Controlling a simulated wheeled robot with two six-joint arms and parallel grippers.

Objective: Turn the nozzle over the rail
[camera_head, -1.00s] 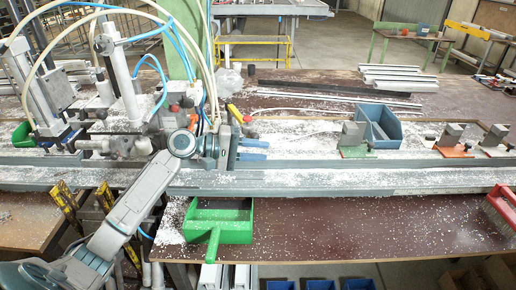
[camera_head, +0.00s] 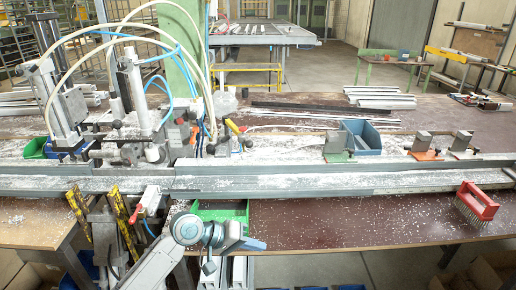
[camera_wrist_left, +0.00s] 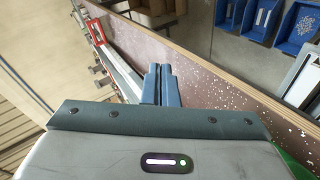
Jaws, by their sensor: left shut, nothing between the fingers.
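The long grey rail (camera_head: 330,184) runs across the bench, dusted with white shavings. A white fitting with a red tip (camera_head: 147,202) and a blue hose stands at its front edge, left of centre; I cannot tell for sure whether this is the nozzle. My left gripper (camera_head: 258,245) is in front of the rail and below it in the picture, to the right of that fitting and apart from it. Its blue fingers are together and empty, as the left wrist view (camera_wrist_left: 162,85) also shows. My right gripper is not in view.
A clamp machine (camera_head: 135,110) with hoses stands behind the rail at left. A red brush (camera_head: 478,202) is at the right. Clamp blocks (camera_head: 425,145) and a blue bin (camera_head: 362,136) stand behind the rail.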

